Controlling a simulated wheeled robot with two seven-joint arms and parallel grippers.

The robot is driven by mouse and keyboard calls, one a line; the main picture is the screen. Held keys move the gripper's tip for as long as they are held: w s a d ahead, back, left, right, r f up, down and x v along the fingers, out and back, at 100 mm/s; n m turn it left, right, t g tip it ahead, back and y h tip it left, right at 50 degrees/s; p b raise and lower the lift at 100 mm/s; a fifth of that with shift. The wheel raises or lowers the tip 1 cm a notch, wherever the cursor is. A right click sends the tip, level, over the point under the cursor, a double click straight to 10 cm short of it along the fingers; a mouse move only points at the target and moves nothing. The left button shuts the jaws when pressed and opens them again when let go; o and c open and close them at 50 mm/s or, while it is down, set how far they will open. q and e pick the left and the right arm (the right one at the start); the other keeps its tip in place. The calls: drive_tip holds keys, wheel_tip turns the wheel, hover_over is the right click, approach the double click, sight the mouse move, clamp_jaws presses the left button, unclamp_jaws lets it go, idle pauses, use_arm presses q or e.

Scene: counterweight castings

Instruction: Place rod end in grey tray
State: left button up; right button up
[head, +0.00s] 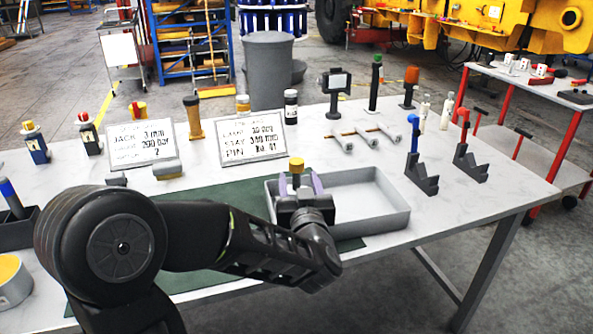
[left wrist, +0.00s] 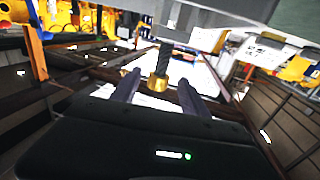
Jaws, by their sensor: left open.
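The grey tray (head: 372,222) lies on the table right of centre, on a green mat. My left gripper (head: 298,184) is over the tray's left end, with its fingers apart. A brass-topped piece, apparently the rod end (head: 296,164), shows upright between the fingers. In the left wrist view the rod end (left wrist: 160,78) has a brass end and a dark shank, between the separated fingertips of the left gripper (left wrist: 158,88). The tray's grey side (left wrist: 205,17) crosses the top there. The rod end's foot is hidden in the head view, so I cannot tell what it touches.
Two printed signs (head: 250,138) stand behind the mat (head: 225,213). Grey stepped blocks (head: 421,176) are right of the tray, and grey cylinders (head: 368,138) lie behind it. Several posts and bottles line the back. The table's front right is clear.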

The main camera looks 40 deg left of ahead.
use_arm(q)
drive_tip(key=shift+v, duration=2.25)
